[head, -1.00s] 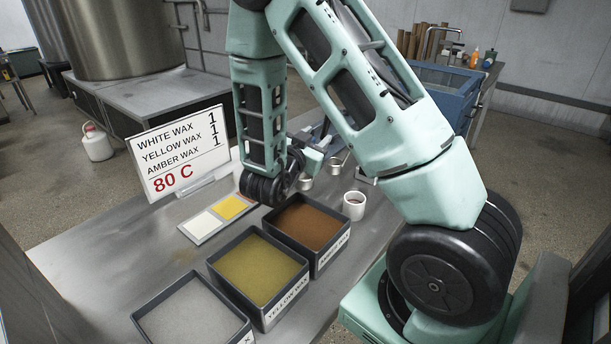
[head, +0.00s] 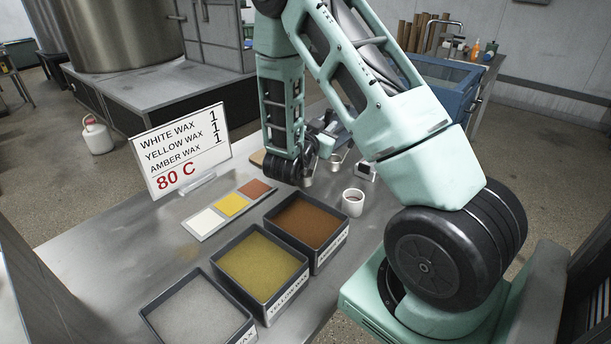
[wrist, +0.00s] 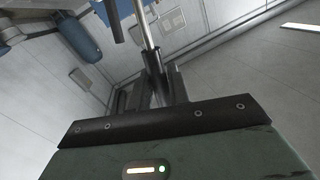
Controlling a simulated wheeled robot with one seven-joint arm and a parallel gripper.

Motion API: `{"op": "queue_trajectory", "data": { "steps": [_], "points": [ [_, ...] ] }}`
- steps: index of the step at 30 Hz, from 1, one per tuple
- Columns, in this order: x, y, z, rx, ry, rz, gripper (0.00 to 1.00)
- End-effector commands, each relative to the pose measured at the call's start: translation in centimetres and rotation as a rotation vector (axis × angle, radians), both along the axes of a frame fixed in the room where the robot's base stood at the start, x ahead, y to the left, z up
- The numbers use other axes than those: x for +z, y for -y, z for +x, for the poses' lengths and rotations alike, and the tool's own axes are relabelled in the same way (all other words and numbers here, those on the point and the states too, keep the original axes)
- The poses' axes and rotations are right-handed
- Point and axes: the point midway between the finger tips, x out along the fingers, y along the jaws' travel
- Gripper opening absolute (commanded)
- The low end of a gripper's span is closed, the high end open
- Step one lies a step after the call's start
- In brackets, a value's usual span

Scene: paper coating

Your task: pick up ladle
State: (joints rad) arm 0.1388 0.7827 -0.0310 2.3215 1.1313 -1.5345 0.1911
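The ladle shows in the wrist view as a shiny metal handle (wrist: 146,32) running up from between my gripper's dark fingers (wrist: 157,85). The fingers are closed around this handle. The ladle's bowl is not in the wrist view. In the head view my gripper (head: 326,142) is over the far part of the steel table, partly hidden behind my wrist. The ladle cannot be clearly made out there. Small metal cups (head: 335,163) sit just below and beside my gripper; I cannot tell whether one is the ladle's bowl.
Trays of white (head: 197,312), yellow (head: 258,266) and amber wax (head: 307,222) line the table's near side. A white cup (head: 352,203) stands right of the amber tray. A sign (head: 181,152) and a colour-swatch board (head: 203,223) stand left. A blue bin (head: 447,85) is behind.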

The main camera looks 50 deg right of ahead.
Motion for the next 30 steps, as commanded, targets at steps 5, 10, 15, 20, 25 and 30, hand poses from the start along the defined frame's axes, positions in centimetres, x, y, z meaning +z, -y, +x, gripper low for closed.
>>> {"op": "queue_trajectory", "data": {
  "steps": [5, 10, 15, 20, 25, 30],
  "points": [
    [0.1, 0.0, 0.0, 0.0, 0.001, -0.001, 0.0],
    [0.1, 0.0, 0.0, 0.0, 0.001, -0.001, 0.0],
    [0.6, 0.0, 0.0, 0.0, 0.003, -0.001, 0.0],
    [2.1, 0.0, 0.0, -0.001, 0.006, -0.002, 0.0],
    [4.9, 0.0, 0.0, 0.0, 0.008, -0.002, 0.0],
    [7.7, 0.0, 0.0, -0.001, 0.008, -0.001, 0.0]
  ]
}}
